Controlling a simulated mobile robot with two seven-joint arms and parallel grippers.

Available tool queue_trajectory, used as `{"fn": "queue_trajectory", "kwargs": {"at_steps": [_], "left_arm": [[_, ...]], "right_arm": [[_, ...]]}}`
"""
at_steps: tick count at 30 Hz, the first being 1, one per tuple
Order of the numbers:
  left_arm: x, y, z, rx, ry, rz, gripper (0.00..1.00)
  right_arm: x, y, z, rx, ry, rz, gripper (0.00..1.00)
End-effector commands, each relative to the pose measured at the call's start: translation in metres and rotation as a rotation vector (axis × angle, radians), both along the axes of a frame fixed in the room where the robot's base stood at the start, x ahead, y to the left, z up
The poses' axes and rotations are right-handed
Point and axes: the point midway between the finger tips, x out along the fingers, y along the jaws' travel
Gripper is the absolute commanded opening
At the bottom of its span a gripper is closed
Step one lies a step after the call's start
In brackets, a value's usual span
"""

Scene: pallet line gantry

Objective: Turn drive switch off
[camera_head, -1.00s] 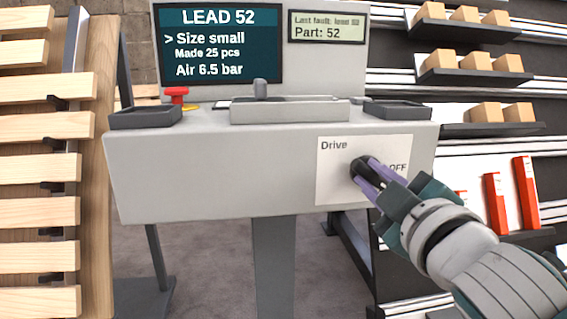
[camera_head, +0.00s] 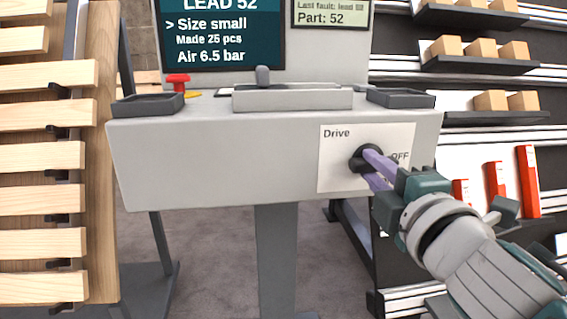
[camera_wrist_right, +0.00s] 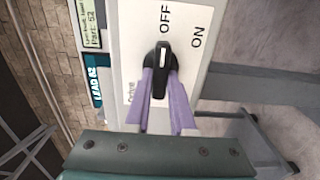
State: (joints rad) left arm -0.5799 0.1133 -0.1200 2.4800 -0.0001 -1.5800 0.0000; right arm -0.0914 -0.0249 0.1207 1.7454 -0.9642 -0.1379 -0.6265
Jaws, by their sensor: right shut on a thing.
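The drive switch is a black knob (camera_head: 360,158) on a white plate (camera_head: 338,170) marked "Drive", on the front of the grey console. In the wrist view, the knob (camera_wrist_right: 160,58) has a white line that points about at the "OFF" label (camera_wrist_right: 166,18). The "ON" label (camera_wrist_right: 197,37) lies to the right of that line. In the head view "OFF" is partly covered and "ON" is hidden by my gripper. My right gripper (camera_head: 372,165) has its purple fingers closed on either side of the knob. My left gripper is not in view.
The grey console (camera_head: 220,165) carries a screen (camera_head: 215,35), a red button (camera_head: 178,80) and dark trays. A rack of wooden slats (camera_head: 40,157) stands at left. Shelves with boxes (camera_head: 475,48) and red items (camera_head: 528,180) stand at right, behind my right arm.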

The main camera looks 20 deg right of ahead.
Motion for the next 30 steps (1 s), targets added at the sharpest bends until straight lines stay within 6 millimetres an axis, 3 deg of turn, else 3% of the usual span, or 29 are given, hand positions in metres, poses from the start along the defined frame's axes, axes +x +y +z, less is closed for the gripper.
{"fn": "queue_trajectory", "kwargs": {"at_steps": [14,15,22,30], "left_arm": [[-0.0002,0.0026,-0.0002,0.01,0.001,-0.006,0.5],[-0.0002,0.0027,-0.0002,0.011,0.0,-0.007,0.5],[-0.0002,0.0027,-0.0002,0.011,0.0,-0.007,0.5],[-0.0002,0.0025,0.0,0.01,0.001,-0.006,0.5]], "right_arm": [[0.0,-0.0001,-0.0003,-0.018,0.004,0.0,0.0],[0.0,-0.0002,-0.0003,-0.018,0.004,0.0,0.26],[0.0,-0.0002,-0.0003,-0.015,0.004,0.0,0.52],[-0.0012,0.0002,-0.0003,-0.013,0.004,0.0,0.53]]}}
